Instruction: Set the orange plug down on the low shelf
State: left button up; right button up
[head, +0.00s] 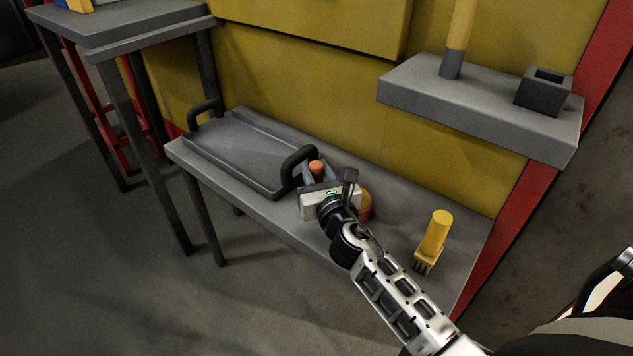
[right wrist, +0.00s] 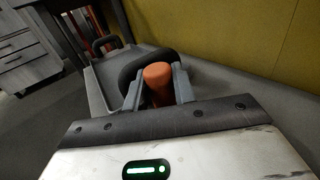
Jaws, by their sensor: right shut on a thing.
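The orange plug (head: 317,168) is between the fingers of my right gripper (head: 316,176), over the low shelf (head: 385,205) beside the tray's right handle. In the right wrist view the plug (right wrist: 158,84) stands upright between the two grey fingers (right wrist: 158,90), which are shut on it. Its lower end is hidden, so I cannot tell whether it touches the shelf. My left gripper is not in view.
A grey tray (head: 225,152) with black handles lies on the shelf's left part. An orange round thing (head: 365,205) is partly hidden behind my gripper. A yellow-handled brush (head: 434,235) stands at right. A grey ledge (head: 480,100) juts out above.

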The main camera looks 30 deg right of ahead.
jog(key=shift+f, duration=0.6)
jog(key=o, duration=1)
jog(key=shift+r, duration=0.1)
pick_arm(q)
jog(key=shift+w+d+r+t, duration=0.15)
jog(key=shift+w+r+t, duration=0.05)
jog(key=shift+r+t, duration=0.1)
